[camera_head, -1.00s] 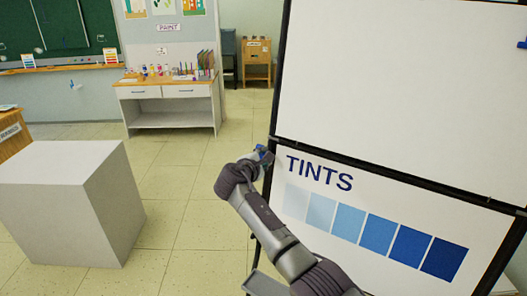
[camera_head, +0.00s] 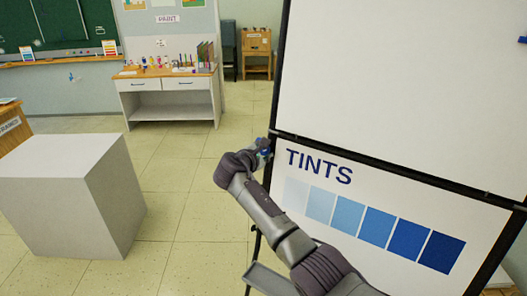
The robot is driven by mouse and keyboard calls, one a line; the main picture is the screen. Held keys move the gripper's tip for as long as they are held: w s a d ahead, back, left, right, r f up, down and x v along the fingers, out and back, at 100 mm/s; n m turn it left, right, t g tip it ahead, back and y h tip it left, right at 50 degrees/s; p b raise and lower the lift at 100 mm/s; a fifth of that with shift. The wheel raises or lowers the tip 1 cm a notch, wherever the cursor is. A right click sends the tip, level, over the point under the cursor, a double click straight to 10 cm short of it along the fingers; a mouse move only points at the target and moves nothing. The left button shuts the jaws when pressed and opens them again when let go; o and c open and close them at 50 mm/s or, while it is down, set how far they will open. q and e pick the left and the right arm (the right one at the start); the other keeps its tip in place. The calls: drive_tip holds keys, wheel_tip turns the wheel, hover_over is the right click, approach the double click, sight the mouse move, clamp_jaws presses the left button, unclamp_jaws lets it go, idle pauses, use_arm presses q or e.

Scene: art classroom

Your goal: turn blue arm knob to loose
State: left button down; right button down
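A small blue knob (camera_head: 264,154) shows at the left edge of the easel board's black frame, level with the crossbar. It is partly hidden by my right gripper (camera_head: 262,146), which is at the end of the arm coming in from the lower right. The gripper is at or against the knob; its fingers are too small and covered to tell whether they are open or shut on it. My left gripper is not in view.
The white easel board (camera_head: 400,95) fills the right side, with a "TINTS" chart (camera_head: 318,167) below its crossbar. Another blue piece (camera_head: 522,40) shows at the right edge. A white block (camera_head: 70,195) stands left. A paint table (camera_head: 168,95) is behind. The floor between is clear.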

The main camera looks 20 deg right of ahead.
drive_tip(key=c, duration=0.8)
unclamp_jaws()
drive_tip(key=shift+o, duration=0.2)
drive_tip(key=v, duration=1.2)
